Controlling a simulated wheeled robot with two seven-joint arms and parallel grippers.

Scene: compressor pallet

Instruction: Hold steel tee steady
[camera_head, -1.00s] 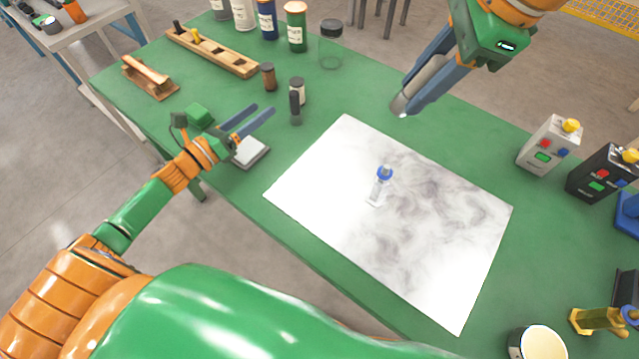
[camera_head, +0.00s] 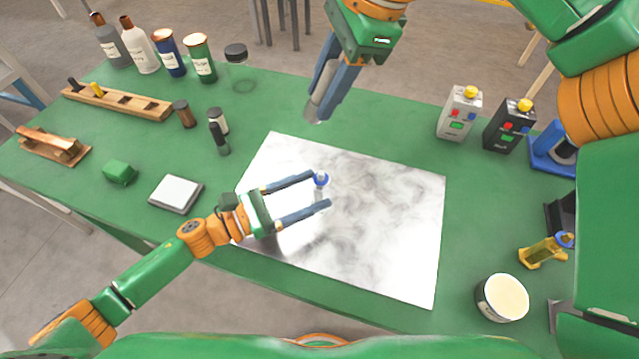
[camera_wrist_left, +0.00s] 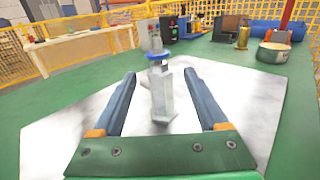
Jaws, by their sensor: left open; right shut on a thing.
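The steel tee (camera_wrist_left: 160,92), a grey fitting with a blue top, stands on the marble-patterned sheet. In the head view its blue top (camera_head: 321,179) shows between the tips of my left gripper (camera_head: 322,191). My left gripper is open, its two fingers lying on either side of the tee; in the left wrist view gaps show on both sides. My right gripper (camera_head: 325,108) is above the table behind the sheet, shut on a grey rod-like thing (camera_head: 319,98), partly hidden by the fingers.
The white sheet (camera_head: 390,225) lies flat on the green table (camera_head: 275,105). A scale (camera_head: 176,193), green block (camera_head: 118,172) and small bottles stand left. Two control boxes (camera_head: 460,113), a tub (camera_head: 502,298) and a brass fitting (camera_head: 545,251) stand right. The sheet's right half is clear.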

